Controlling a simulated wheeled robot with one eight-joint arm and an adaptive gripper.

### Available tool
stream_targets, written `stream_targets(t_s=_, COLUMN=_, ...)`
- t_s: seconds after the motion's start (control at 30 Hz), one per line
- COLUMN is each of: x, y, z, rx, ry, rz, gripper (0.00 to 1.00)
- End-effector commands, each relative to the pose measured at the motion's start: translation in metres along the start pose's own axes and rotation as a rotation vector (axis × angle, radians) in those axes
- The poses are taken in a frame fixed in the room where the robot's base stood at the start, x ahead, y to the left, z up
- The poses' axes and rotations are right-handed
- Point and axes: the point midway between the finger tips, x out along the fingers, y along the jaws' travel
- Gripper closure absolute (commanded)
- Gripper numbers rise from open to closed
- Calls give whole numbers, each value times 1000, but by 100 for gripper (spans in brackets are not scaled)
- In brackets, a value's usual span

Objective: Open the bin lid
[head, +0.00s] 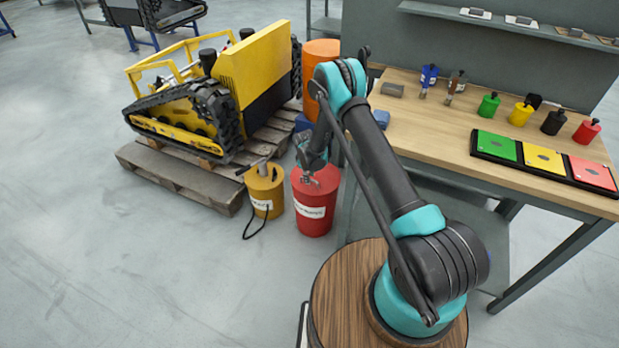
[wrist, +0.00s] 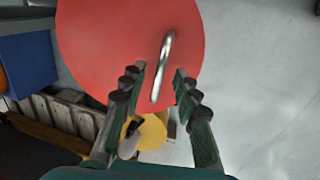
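The red bin (head: 314,207) stands on the floor beside the workbench, with a white label on its front. Its round red lid (wrist: 95,45) is on it in the wrist view. A silver bar handle (wrist: 162,68) rises from the lid. My gripper (wrist: 160,78) is open, with one finger on each side of the handle's near end and a gap to it. In the head view my gripper (head: 308,178) is just over the lid and covers part of it. Whether the fingertips touch the lid cannot be told.
A yellow can (head: 264,190) with a black hose stands left of the red bin. A pallet (head: 180,180) holding a yellow tracked vehicle (head: 255,70) lies behind it. The workbench (head: 430,115) is to the right. An orange drum (head: 318,52) stands behind. Floor at front left is clear.

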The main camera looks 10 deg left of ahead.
Motion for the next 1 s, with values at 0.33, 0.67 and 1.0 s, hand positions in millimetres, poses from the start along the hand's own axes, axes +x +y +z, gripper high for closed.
stream_targets(t_s=0.33, x=3, y=0, z=0, rx=0, ry=0, rz=0, gripper=70)
stream_targets(t_s=0.67, x=3, y=0, z=0, rx=0, ry=0, rz=0, gripper=100)
stream_targets(t_s=1.0, x=3, y=0, z=0, rx=0, ry=0, rz=-2, gripper=100)
